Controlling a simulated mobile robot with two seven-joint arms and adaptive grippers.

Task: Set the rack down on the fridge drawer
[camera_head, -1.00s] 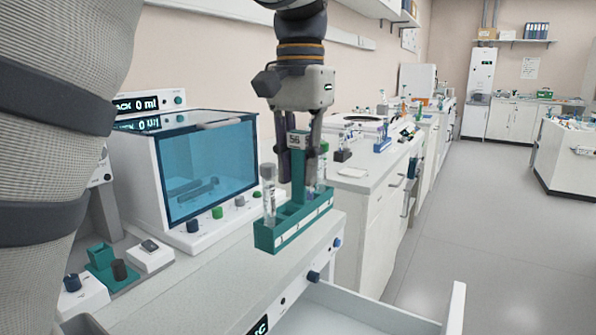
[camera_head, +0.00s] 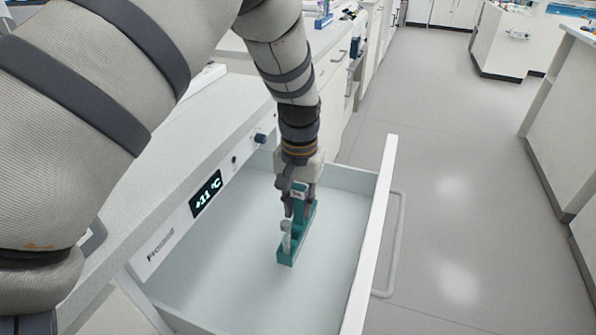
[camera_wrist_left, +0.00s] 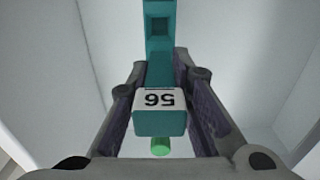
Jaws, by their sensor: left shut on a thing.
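The green rack (camera_head: 289,257) with a tall handle and a clear tube (camera_head: 286,237) is inside the open fridge drawer (camera_head: 215,290), toward its right side. My left gripper (camera_head: 299,202) points down and is shut on the rack's handle. In the left wrist view the handle top, labelled 56 (camera_wrist_left: 159,102), sits between the two fingers, with a green cap (camera_wrist_left: 160,147) beside it. I cannot tell whether the rack's base touches the drawer floor. My right gripper is not in view.
The drawer's front wall (camera_head: 372,240) stands right of the rack, with a handle (camera_head: 395,245) outside it. The fridge panel with a temperature display (camera_head: 206,194) is on the left. The drawer floor around the rack looks empty. Grey floor (camera_head: 455,200) lies beyond.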

